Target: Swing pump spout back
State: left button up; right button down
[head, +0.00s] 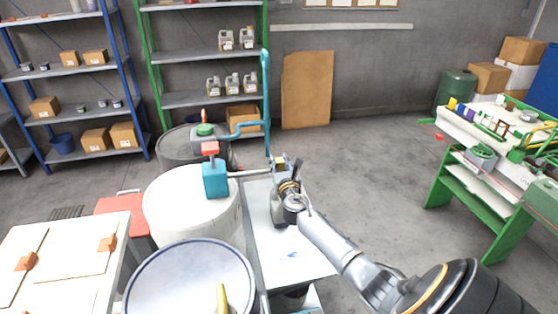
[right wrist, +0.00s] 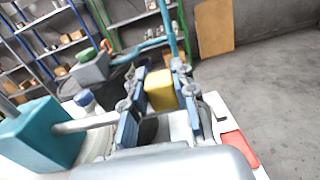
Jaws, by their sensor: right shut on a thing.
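The pump has a teal body (head: 215,180) with a red top, and it stands on a white drum (head: 165,205). Its grey spout (head: 250,172) points right, out over a white bench. In the right wrist view the teal body (right wrist: 40,130) is at left and the spout (right wrist: 90,122) runs to the fingers. My right gripper (head: 284,172) is at the spout's outer end, with its blue pads on both sides of a yellow block (right wrist: 160,90). It is shut on this yellow spout end. The exact contact is partly hidden. My left gripper is out of view.
A teal pipe (head: 266,100) rises behind, from a dark drum (head: 175,150). The floor to the right is clear up to a green workbench (head: 465,185).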

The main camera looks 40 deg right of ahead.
jog(key=s+a+m+g+h+p, duration=0.1)
jog(key=s+a+h, duration=0.1)
jog(key=s+a+m+g+h+p, duration=0.1)
jog(key=s+a+m+g+h, duration=0.1)
jog(key=shift+s+a+p, duration=0.15)
jog(key=shift+s+p, duration=0.15)
jog(key=shift+s, duration=0.1)
jog(key=s+a+m+g+h, duration=0.4)
jog(key=a+m+g, duration=0.1)
jog(key=a+g, duration=0.2)
jog(key=shift+s+a, duration=0.2)
jog(key=c, duration=1)
grip_release()
jog(key=shift+c, duration=0.2)
notch_tip(320, 180, up, 10)
